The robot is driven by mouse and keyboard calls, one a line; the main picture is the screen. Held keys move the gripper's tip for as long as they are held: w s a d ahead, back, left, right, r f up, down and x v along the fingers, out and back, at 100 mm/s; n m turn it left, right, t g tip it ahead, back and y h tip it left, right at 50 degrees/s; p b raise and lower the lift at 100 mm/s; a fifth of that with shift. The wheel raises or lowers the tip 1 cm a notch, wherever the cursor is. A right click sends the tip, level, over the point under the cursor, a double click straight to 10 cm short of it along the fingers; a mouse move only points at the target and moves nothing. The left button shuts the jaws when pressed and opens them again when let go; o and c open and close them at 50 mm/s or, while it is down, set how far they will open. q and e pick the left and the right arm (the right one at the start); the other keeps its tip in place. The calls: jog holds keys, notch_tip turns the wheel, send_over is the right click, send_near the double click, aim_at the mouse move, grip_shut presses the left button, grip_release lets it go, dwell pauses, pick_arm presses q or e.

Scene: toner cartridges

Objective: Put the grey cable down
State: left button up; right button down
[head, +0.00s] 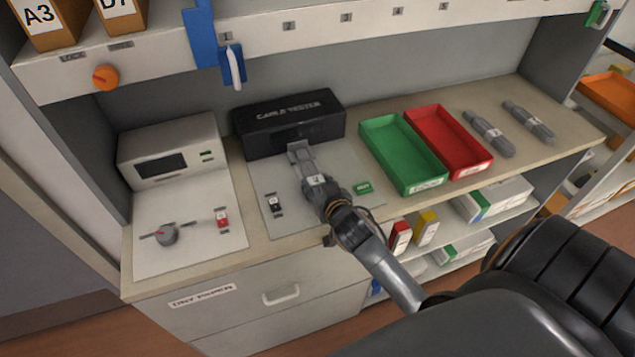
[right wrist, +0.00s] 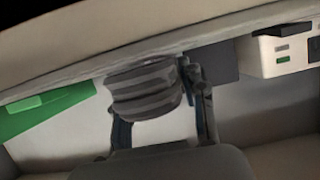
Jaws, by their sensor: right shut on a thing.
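The grey cable (head: 302,160) is a short grey bundle with a pale label. It lies in front of the black cable tester (head: 292,122), over the grey mat. My right gripper (head: 318,192) comes in from the lower right and is shut on the cable's near part. In the right wrist view, the cable (right wrist: 146,90) is a ribbed grey piece between the two fingers. Its far end reaches close to the tester's front; I cannot tell whether it is plugged in or touching. My left gripper is not in view.
A green tray (head: 370,148) and a red tray (head: 481,157) stand right of the mat (head: 268,220). Two grey cables (head: 489,133) (head: 528,121) lie farther right. A grey instrument box (head: 205,133) stands left. A shelf (head: 300,32) overhangs the counter's back.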

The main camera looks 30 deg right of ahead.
jog(key=shift+f, duration=0.2)
jog(key=c, duration=0.8)
grip_release()
jog(key=shift+r, duration=0.15)
jog(key=shift+s+a, duration=0.1)
jog(key=shift+s, duration=0.2)
jog(key=b+v, duration=0.1)
jog(key=v, duration=1)
jog(key=shift+s+r+b, duration=0.15)
jog(key=shift+s+b, duration=0.1)
jog(key=shift+b, duration=0.05)
